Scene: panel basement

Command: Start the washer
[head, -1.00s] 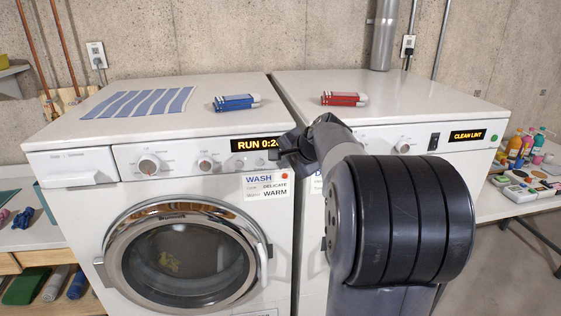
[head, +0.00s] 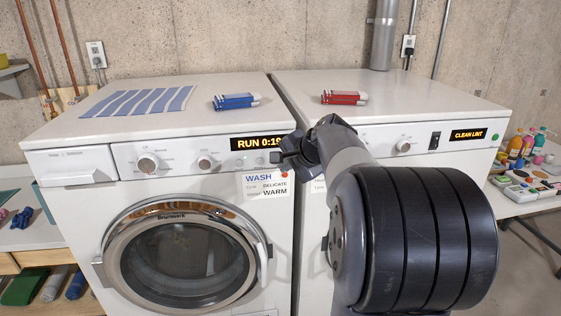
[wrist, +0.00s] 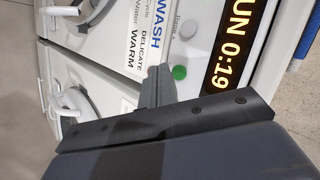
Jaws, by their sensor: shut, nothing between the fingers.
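The white washer (head: 75,230) stands at the left, with its round glass door (head: 180,262) shut. Its display (head: 258,143) reads RUN 0:19; the wrist view also shows this display (wrist: 228,62). Two dials, a left one (head: 147,163) and a right one (head: 205,163), sit on its panel. A card (head: 266,185) below the panel reads WASH, DELICATE, WARM. In the wrist view a green button (wrist: 179,72) lies between card and display. My gripper (head: 280,158) is shut and empty in front of the panel's right end. Its tips (wrist: 157,75) appear close beside the green button; contact cannot be told.
A second machine (head: 420,190) with a CLEAN LINT display (head: 467,134) stands to the right, partly behind my arm. A striped cloth (head: 138,102), a blue item (head: 236,101) and a red item (head: 344,97) lie on the tops. Tables with small goods flank both machines.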

